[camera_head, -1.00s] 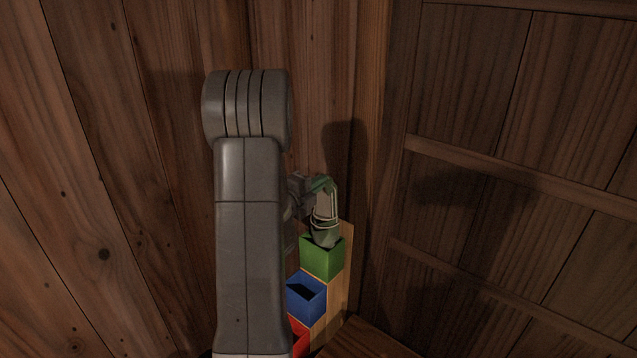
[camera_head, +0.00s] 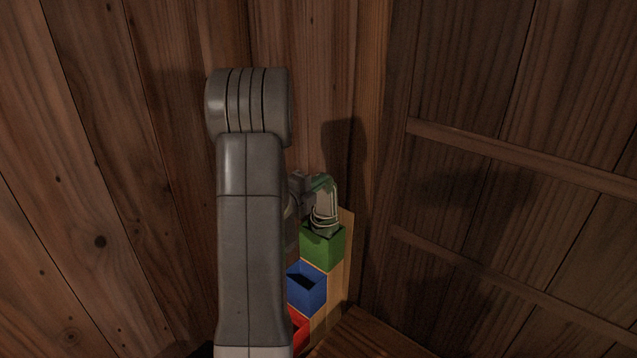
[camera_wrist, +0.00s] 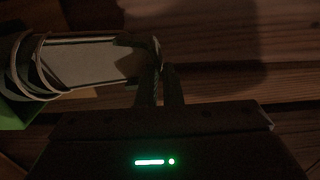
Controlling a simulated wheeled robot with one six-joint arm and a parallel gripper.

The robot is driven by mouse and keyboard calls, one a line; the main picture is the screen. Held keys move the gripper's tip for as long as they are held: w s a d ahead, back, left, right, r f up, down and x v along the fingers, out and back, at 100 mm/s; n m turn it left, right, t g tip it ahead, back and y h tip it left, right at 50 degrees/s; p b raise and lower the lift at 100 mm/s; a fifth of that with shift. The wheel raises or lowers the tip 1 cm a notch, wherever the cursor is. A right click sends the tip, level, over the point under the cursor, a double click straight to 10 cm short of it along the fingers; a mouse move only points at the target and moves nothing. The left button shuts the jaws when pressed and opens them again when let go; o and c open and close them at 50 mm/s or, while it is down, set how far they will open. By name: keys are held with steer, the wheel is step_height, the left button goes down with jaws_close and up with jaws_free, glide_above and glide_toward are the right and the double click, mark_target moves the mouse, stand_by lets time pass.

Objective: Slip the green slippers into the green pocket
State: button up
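The green slippers (camera_head: 326,208) hang toe-down over the green pocket (camera_head: 322,249) in the head view, their lower end hidden inside its opening. In the wrist view, the slippers (camera_wrist: 90,62) show a pale sole and white straps at the left, and a corner of the green pocket (camera_wrist: 14,116) lies below the straps. My gripper (camera_wrist: 158,70) is shut on the heel end of the slippers, its two dark fingers close together. In the head view the gripper is mostly hidden behind my arm. The wrist view is dark.
A blue pocket (camera_head: 305,288) sits below the green one, and a red pocket (camera_head: 299,331) lower still, partly hidden by my arm. They are on a light wooden rack (camera_head: 346,250). Wooden walls stand close behind and to the right.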

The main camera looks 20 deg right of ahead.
steer(key=o, duration=0.5)
steer(key=v, duration=1.4)
steer(key=shift+d, duration=0.15)
steer(key=x, duration=1.3)
steer(key=shift+w+d+r+p, duration=0.25)
steer(key=shift+d+r+p, duration=0.05)
steer(key=shift+r, duration=0.2)
steer(key=shift+f, duration=0.1)
